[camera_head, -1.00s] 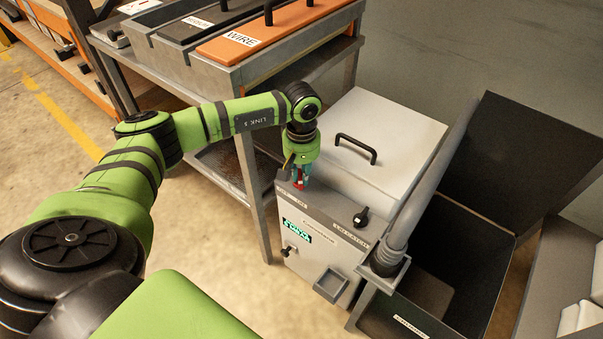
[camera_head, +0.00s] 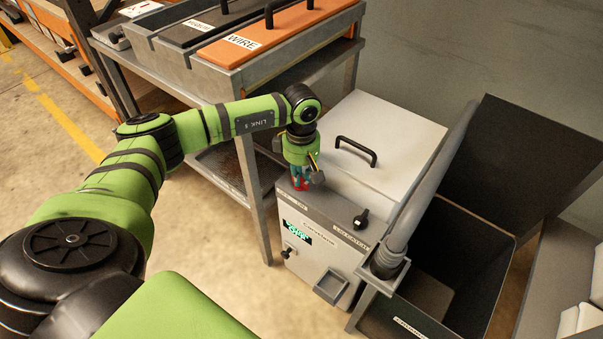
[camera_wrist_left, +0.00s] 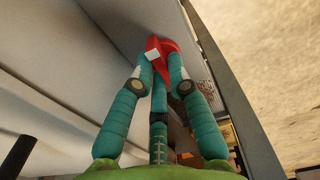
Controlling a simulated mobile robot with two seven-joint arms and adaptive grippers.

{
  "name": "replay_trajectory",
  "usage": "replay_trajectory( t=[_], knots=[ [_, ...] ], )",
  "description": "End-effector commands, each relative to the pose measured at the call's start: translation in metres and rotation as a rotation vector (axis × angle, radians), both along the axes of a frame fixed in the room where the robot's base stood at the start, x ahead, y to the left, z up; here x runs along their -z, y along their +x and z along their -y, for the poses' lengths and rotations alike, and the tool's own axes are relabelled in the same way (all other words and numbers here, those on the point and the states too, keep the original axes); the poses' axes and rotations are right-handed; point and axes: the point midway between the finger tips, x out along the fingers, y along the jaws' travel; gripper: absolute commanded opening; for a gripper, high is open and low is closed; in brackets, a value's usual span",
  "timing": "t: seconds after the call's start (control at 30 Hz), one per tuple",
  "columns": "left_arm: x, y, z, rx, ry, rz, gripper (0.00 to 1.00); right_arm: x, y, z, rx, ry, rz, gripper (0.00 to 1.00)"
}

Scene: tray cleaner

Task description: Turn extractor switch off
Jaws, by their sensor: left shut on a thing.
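The extractor switch, a red knob with a white mark (camera_wrist_left: 166,46), shows between my fingertips in the left wrist view. It sits on the grey top strip of the white cleaner machine (camera_head: 390,150). My left gripper (camera_head: 300,184), with teal fingers, points down at the left end of this strip in the head view. Its fingers are shut on the red switch, also in the left wrist view (camera_wrist_left: 158,66). The fingers hide most of the switch in the head view. My right gripper is not in view.
A black lid handle (camera_head: 356,150) and a black knob (camera_head: 361,218) are on the machine. A lit display (camera_head: 297,232) is on its front. A grey pipe (camera_head: 425,190) and a dark open bin (camera_head: 450,235) stand to the right. A metal table (camera_head: 215,85) stands behind left.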

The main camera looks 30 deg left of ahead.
Motion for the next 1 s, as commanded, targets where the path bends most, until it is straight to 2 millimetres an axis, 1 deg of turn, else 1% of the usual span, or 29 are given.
replay_trajectory(
  t=[0.23, 0.67, 0.7, 0.73, 1.0],
  knots=[
    [-0.0002, 0.0004, -0.0005, -0.051, 0.000, 0.001, 0.00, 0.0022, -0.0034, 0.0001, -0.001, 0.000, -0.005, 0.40],
    [-0.0001, 0.0004, -0.0007, -0.059, 0.001, 0.001, 0.00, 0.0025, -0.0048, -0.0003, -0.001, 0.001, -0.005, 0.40],
    [-0.0001, 0.0004, -0.0007, -0.059, 0.000, 0.001, 0.33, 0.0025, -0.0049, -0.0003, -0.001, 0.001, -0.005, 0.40],
    [-0.0001, 0.0003, -0.0006, -0.058, 0.000, 0.001, 0.41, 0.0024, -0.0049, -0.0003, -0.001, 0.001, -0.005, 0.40],
    [-0.0001, 0.0003, -0.0006, -0.057, 0.000, 0.001, 0.41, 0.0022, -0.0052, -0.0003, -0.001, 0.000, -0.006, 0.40]
  ],
)
